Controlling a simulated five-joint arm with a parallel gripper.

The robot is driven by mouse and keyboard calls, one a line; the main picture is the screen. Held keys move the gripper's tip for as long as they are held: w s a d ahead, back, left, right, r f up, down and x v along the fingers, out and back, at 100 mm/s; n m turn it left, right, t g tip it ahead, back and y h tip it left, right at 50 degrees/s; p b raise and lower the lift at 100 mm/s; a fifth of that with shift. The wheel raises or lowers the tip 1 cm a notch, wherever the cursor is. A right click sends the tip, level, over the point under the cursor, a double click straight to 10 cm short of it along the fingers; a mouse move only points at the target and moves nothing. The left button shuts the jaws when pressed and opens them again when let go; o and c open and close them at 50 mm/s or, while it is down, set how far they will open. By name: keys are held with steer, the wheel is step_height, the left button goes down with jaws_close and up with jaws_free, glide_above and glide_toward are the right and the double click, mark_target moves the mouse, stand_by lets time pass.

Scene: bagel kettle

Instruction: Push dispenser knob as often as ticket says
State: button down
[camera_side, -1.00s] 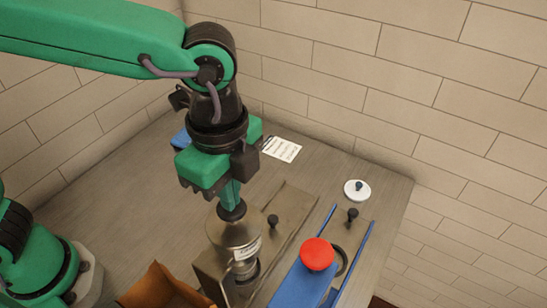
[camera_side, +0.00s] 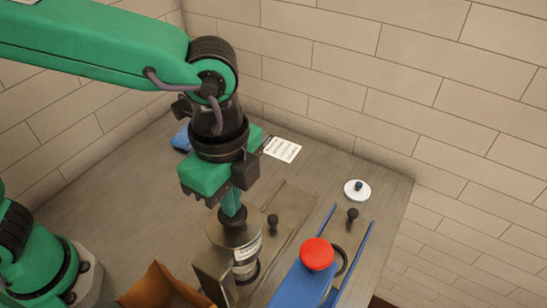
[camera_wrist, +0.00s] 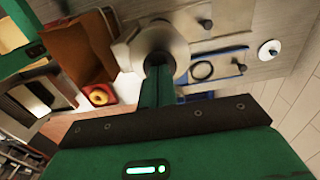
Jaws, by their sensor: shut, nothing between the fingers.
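The dispenser (camera_side: 234,236) is a metal cylinder with a pale label, standing upright near the front of the counter. It also shows in the wrist view (camera_wrist: 172,32). Its dark knob (camera_side: 233,218) is on top, mostly hidden by my fingers. My gripper (camera_side: 233,208) is shut and empty, pointing down over the knob. The fingertips seem to touch the knob, which sits low against the dispenser top. In the wrist view my gripper (camera_wrist: 158,62) covers the knob's place. The white ticket (camera_side: 282,149) lies at the back of the counter; its writing is too small to read.
A red round thing (camera_side: 317,254) sits by a blue board (camera_side: 297,285) at right. A white lid (camera_side: 357,190) lies near the right edge. Two black knobs (camera_side: 273,222) (camera_side: 352,214) stand on metal plates. A brown container (camera_side: 160,287) is at front left.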

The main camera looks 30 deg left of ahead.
steer(key=shift+r, duration=2.25)
steer(key=shift+r, duration=0.15)
steer(key=shift+r, duration=2.9)
steer(key=w+a+f+n+t+h, duration=0.1)
steer(key=a+n, duration=0.4)
steer(key=a, duration=0.3)
steer(key=w+a+f+n+t, duration=0.15)
steer(key=a+n, duration=0.25)
steer(key=a, duration=0.4)
steer(key=s+a+f+n+t, duration=0.1)
steer(key=s+a+f+n, duration=0.1)
steer(key=a+n, duration=0.2)
steer(key=s+a+f+n+t+y, duration=0.1)
steer(key=s+a+f+n+t, duration=0.1)
steer(key=a+n, duration=0.3)
steer(key=a+f, duration=0.1)
steer(key=a, duration=0.2)
steer(key=shift+a, duration=0.25)
